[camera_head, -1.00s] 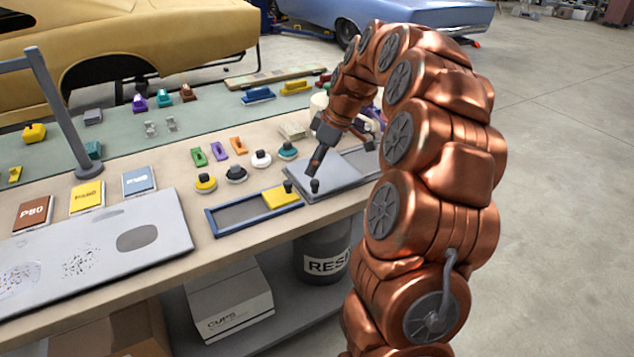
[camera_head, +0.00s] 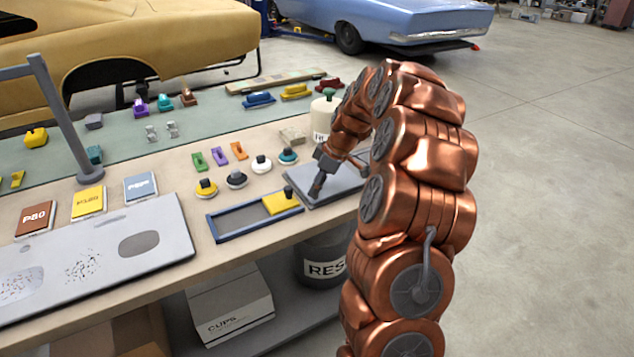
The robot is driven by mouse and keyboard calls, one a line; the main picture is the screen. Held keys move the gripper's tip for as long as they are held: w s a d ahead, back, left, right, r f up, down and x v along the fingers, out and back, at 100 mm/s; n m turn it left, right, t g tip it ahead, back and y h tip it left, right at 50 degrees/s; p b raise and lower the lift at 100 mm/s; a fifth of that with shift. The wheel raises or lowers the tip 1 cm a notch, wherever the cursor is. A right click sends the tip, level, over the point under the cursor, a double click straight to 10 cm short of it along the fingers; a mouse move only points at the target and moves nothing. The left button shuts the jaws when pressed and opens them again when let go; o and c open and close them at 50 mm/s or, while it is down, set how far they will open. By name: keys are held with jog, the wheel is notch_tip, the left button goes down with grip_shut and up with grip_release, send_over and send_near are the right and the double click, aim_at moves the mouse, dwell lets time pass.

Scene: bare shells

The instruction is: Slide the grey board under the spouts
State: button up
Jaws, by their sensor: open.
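The grey board (camera_head: 338,184) lies flat on the bench near its front edge, just right of a blue-rimmed tray. My gripper (camera_head: 317,189) is open and points down at the left part of the board, with its fingertips at or just above the surface. The dark knob on the board is hidden behind the fingers, so I cannot tell whether they are around it or touching it. My arm covers the right end of the board. I cannot clearly make out any spouts.
The blue-rimmed tray (camera_head: 242,219) holds a yellow slider (camera_head: 281,203). Several knobbed discs, including a white one (camera_head: 262,163), stand behind it. A pale container (camera_head: 322,117) stands behind my gripper. A large grey panel (camera_head: 95,258) lies at front left.

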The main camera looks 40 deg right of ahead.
jog(key=shift+f, duration=0.1)
grip_shut()
dwell(0.4)
